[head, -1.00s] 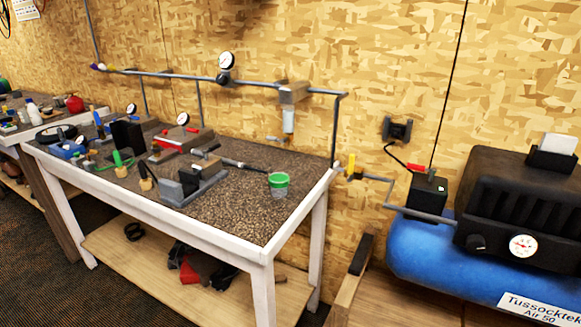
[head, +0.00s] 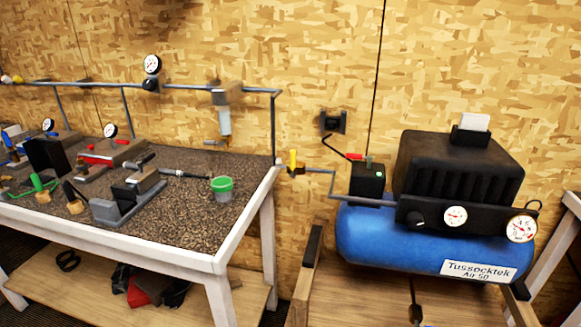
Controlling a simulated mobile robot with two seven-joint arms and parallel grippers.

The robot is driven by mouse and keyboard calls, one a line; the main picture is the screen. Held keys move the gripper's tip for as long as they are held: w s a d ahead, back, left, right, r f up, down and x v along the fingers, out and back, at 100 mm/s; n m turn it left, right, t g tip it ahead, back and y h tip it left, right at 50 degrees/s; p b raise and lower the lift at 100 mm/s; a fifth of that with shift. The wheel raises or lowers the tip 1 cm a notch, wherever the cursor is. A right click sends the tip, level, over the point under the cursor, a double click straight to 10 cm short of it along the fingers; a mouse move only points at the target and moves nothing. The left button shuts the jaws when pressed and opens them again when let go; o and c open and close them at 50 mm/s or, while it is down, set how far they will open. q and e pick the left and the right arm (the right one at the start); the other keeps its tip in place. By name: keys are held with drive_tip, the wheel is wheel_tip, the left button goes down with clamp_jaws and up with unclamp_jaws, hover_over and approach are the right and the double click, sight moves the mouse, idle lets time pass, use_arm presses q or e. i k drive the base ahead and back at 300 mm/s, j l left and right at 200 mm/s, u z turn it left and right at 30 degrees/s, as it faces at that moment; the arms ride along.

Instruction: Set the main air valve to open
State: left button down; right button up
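A valve with an upright yellow handle (head: 293,160) sits on the grey air pipe between the workbench corner and the compressor. It is probably the main air valve, but it is small and carries no label I can read. The blue compressor tank (head: 375,240) is on the right, with the pipe running from its black box (head: 367,181) to the yellow-handled valve. The grey pipe also rises from the valve and runs left along the wall. Neither of my grippers shows in the head view.
The workbench (head: 200,177) on the left carries vises, tools and a green-rimmed cup (head: 222,189). A wooden stand (head: 345,300) is under the compressor. Pressure gauges (head: 455,216) are on the compressor front. A filter (head: 224,121) hangs from the wall pipe.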

sight(292, 176)
drive_tip(key=j+z, duration=0.15)
drive_tip(key=z, duration=0.2)
drive_tip(key=i+j+z, duration=0.1)
drive_tip(key=z, duration=0.25)
drive_tip(key=j+z, duration=0.35)
drive_tip(key=j, duration=0.6)
drive_tip(key=j+z, duration=0.15)
drive_tip(key=j, duration=0.7)
drive_tip(key=i, duration=0.05)
